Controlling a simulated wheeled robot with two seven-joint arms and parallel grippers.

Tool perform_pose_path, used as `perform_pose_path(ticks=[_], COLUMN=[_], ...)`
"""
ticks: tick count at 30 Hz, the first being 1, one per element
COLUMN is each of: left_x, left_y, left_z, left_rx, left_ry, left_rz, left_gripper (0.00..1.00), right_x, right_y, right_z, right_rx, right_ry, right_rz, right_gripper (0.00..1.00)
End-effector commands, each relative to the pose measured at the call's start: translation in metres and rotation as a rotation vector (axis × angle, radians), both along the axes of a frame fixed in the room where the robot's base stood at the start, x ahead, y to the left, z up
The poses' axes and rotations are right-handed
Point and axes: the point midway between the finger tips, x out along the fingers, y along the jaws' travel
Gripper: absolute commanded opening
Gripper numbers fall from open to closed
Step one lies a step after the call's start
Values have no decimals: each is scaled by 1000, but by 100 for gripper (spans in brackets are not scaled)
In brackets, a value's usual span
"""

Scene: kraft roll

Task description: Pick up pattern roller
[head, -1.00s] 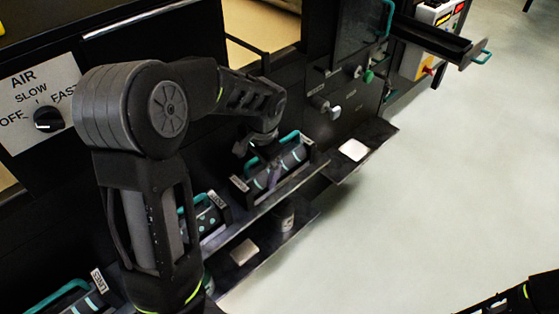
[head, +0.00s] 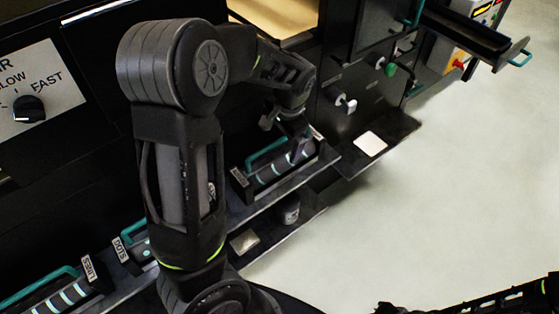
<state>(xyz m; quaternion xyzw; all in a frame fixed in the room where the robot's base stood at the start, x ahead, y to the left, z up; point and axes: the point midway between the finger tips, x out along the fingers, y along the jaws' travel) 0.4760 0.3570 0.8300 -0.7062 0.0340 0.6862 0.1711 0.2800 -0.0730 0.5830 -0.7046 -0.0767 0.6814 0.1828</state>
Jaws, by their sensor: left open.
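A pattern roller (head: 269,170), dark with pale bands and a teal handle, sits in a cradle on the machine's shelf, right of centre. Its tag is too small to read. My left gripper (head: 297,152) is open, pointing down at the right part of this roller; I cannot tell whether it touches.
A lower shelf (head: 268,232) holds a pale block (head: 244,242) and a small grey cylinder (head: 290,213). A white pad (head: 370,144) lies on a ledge to the right. An air knob (head: 29,109) is at the left. The pale floor (head: 430,200) is open.

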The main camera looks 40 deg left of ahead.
Motion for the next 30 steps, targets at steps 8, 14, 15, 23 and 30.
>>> perform_pose_path(ticks=[8, 14, 15, 23, 30], left_x=[1, 1, 1, 5, 7], left_y=[2, 3, 3, 9, 10], left_z=[-11, -15, -18, -54, -63], left_rx=[0, 1, 1, 0, 0], left_ry=[0, 2, 4, 4, 0], left_rz=[0, 0, 1, 2, 0], left_gripper=[100, 100, 100, 100, 100], right_x=[0, 0, 0, 0, 0], right_y=[0, 0, 0, 0, 0], right_z=[0, 1, 1, 5, 5], right_rx=[0, 0, 0, 0, 0], right_ry=[0, 0, 0, 0, 0], right_rz=[0, 0, 0, 0, 0], right_gripper=[0, 0, 0, 0, 0])
